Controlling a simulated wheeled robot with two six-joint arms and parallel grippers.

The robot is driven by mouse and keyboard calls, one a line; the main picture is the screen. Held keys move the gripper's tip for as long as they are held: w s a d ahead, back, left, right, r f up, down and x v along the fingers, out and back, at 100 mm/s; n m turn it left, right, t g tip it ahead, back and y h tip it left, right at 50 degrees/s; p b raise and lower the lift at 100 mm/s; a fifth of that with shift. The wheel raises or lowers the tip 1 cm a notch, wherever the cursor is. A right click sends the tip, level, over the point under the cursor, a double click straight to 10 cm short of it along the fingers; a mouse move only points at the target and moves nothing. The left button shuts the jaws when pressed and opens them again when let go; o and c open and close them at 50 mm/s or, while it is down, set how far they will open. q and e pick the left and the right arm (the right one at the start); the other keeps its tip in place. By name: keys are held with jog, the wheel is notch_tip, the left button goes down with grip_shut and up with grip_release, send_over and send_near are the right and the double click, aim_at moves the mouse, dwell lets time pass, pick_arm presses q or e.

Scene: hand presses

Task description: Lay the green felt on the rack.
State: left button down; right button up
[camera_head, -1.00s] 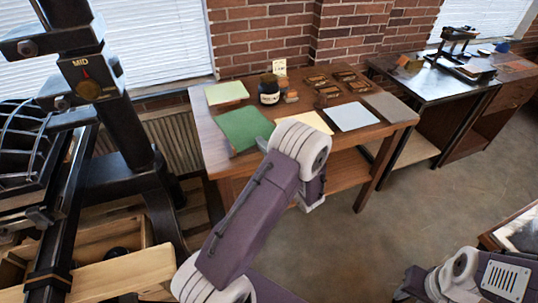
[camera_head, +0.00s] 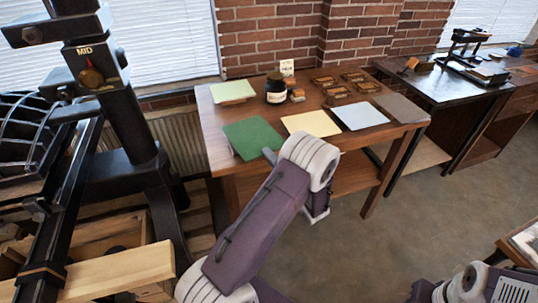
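The green felt (camera_head: 252,137) is a flat dark green sheet near the front left of the wooden table, with its front edge at the table's edge. My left arm reaches up from the bottom middle, its bend in front of the table. A small dark tip (camera_head: 269,156), perhaps part of my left gripper, shows at the felt's front right corner. Most of that gripper is hidden behind the arm, so I cannot tell its opening or whether it touches the felt. My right arm shows only in part at the bottom right, its gripper out of view. I cannot make out a rack for certain.
The table (camera_head: 218,160) also holds a pale green sheet (camera_head: 232,91), a cream sheet (camera_head: 312,123), a pale blue sheet (camera_head: 360,116), a dark jar (camera_head: 275,88) and several small blocks. A tall black press (camera_head: 130,120) stands at left.

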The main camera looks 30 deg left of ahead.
dwell(0.3)
pick_arm(q)
jog(key=c, duration=1.4)
grip_release()
jog(key=shift+d, duration=0.15)
jog(key=v, duration=0.5)
jog(key=shift+s+d+b, duration=0.25)
jog(key=shift+d+b, duration=0.1)
